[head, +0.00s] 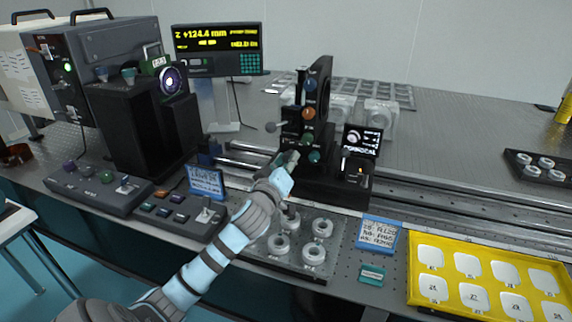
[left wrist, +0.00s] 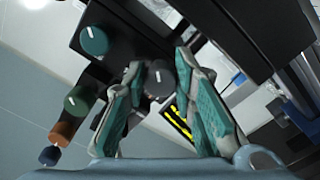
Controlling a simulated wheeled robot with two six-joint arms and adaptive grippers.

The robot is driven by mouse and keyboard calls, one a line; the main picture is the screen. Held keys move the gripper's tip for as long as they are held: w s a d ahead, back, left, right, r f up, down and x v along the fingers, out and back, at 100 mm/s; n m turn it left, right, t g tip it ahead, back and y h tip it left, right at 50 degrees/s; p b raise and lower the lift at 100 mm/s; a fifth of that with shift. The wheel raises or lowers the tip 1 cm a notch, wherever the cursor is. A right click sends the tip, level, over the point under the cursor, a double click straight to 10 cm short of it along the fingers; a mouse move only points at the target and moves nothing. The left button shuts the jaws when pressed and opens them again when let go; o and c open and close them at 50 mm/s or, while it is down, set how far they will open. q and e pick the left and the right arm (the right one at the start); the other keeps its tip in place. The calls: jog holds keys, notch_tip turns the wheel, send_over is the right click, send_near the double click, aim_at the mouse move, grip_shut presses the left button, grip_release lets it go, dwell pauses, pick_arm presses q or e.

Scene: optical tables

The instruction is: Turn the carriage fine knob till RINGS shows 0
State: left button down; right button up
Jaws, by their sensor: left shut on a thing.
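My left gripper (head: 290,162) reaches the front of the black carriage (head: 318,90) on the rail. In the left wrist view its teal-padded fingers (left wrist: 158,85) are closed around a dark grey knob (left wrist: 159,84) with a white mark. Green, orange and blue knobs sit in a row beside it. In the head view the grey knob is hidden behind the gripper. A small screen (head: 362,141) right of the carriage shows a round pattern and white text too small to read. The large readout (head: 217,48) shows Z +124.4 mm; its smaller lines are unclear. My right gripper is out of view.
A plate with several ring-shaped parts (head: 284,258) lies below my left forearm. A yellow tray (head: 410,270) with white pads is at the right front. Control boxes (head: 165,213) stand at the left. Rails (head: 445,233) run right from the carriage.

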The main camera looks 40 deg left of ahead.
pick_arm(q)
jog(key=shift+d+r+n+b, duration=0.1)
jog(key=shift+r+n+b, duration=0.1)
jog(key=shift+n, duration=0.7)
jog(key=shift+r+n+b, duration=0.15)
jog(key=shift+n+b, duration=0.05)
jog(key=shift+n, duration=0.7)
jog(key=c, duration=1.3)
grip_release()
jog(key=shift+w+d, duration=0.1)
jog(key=shift+d, duration=0.05)
jog(key=v, duration=1.2)
jog(key=shift+f, duration=0.1)
jog(key=shift+c, duration=0.2)
